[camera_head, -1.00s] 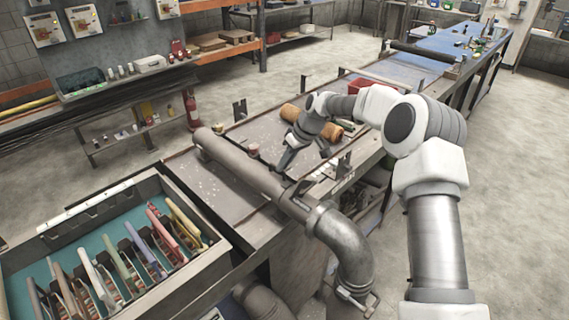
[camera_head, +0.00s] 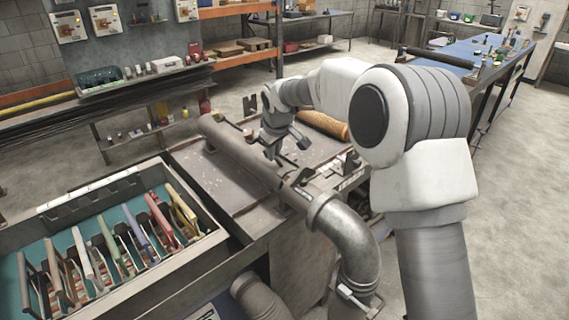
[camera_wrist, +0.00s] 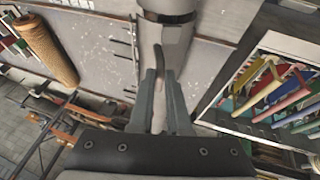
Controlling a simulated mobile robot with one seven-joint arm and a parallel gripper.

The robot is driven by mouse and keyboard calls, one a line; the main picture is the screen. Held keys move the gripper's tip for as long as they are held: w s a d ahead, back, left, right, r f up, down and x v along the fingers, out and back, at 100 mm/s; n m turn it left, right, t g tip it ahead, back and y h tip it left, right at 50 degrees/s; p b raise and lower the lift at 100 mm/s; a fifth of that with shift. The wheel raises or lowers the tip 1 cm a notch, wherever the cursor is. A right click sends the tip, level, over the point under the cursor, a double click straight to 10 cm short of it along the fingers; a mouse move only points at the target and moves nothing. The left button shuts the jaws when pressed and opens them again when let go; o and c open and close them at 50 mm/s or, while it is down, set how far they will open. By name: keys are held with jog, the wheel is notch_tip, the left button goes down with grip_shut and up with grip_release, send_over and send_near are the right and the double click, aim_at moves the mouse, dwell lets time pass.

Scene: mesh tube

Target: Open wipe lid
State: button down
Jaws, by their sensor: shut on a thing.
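My gripper (camera_head: 272,152) is over the long grey pipe (camera_head: 240,150) on the bench in the head view. In the wrist view my gripper (camera_wrist: 162,76) points at the pipe (camera_wrist: 163,38). Its two grey fingers are shut on a thin dark piece (camera_wrist: 160,66), which shows between the tips near the pipe's dark band. The fingers hide part of this piece, and I cannot tell whether it is the wipe lid. No container of wipes can be clearly made out in either view.
An open tray (camera_head: 219,235) of several coloured tools stands at the front left. A brown mesh roll (camera_head: 325,125) lies on the bench behind my gripper; it is also at the left of the wrist view (camera_wrist: 48,50). A curved metal pipe elbow (camera_head: 345,235) is at the bench's front.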

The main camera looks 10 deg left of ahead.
jog(key=s+a+f+n+t+h+b, duration=0.2)
jog(key=s+a+f+t+h+b, duration=0.3)
jog(key=b, duration=2.4)
jog(key=shift+s+a+f+t, duration=1.55)
jog(key=shift+s+f, duration=0.25)
jog(key=shift+s, duration=1.05)
jog(key=shift+f, duration=0.3)
jog(key=c, duration=0.9)
grip_release()
jog(key=shift+s, duration=0.1)
jog(key=shift+r, duration=0.1)
jog(key=shift+r, duration=0.2)
